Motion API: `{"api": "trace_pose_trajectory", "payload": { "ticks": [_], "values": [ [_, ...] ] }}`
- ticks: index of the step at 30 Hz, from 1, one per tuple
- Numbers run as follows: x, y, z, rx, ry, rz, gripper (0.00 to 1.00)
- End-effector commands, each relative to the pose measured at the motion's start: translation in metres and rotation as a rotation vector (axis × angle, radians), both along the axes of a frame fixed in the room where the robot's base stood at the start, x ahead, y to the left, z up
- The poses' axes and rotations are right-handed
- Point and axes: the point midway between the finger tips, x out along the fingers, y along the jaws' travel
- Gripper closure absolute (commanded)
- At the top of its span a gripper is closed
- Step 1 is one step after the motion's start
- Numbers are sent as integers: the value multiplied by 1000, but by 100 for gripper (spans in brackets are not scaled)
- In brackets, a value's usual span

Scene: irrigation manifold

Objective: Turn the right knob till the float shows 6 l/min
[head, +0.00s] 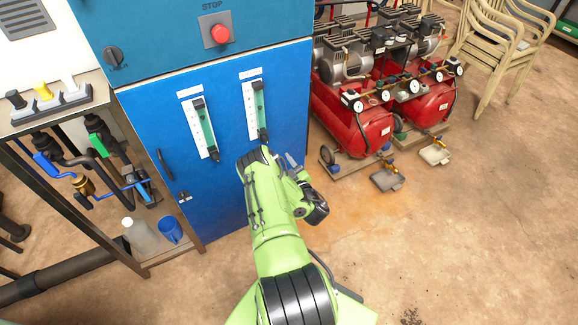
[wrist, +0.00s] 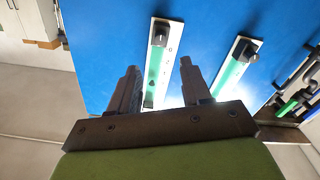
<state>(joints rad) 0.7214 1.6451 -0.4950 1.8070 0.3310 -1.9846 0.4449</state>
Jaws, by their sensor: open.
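Two flow meters with green tubes and white scales are on the blue cabinet front: the left meter (head: 205,130) and the right meter (head: 257,108). The right knob (head: 263,134) is dark, at the lower end of the right meter. The wrist view is turned over, so this knob (wrist: 160,34) shows at upper left there. The left knob (wrist: 245,51) is to its right. My gripper (wrist: 160,68) is open and empty, with its fingers apart in front of the right meter; I see no contact with the knob. The float reading is too small to tell.
A red stop button (head: 219,34) and a black rotary switch (head: 113,57) are above. A pipe rack (head: 150,262) with valves stands at left. Red compressors (head: 352,120) stand at right, with drip trays on the floor. The floor at lower right is mostly clear.

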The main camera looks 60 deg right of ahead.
Motion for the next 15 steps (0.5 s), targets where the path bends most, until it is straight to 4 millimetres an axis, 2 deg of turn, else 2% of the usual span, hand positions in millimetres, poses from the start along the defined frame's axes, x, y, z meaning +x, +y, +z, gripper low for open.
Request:
{"api": "trace_pose_trajectory", "payload": {
  "ticks": [1, 13, 15],
  "values": [
    [-2, 1, 8, 1, 2, 0, 52],
    [-18, 13, 7, 8, 0, -3, 52],
    [-26, 17, 6, 8, 2, -4, 52]
  ]
}}
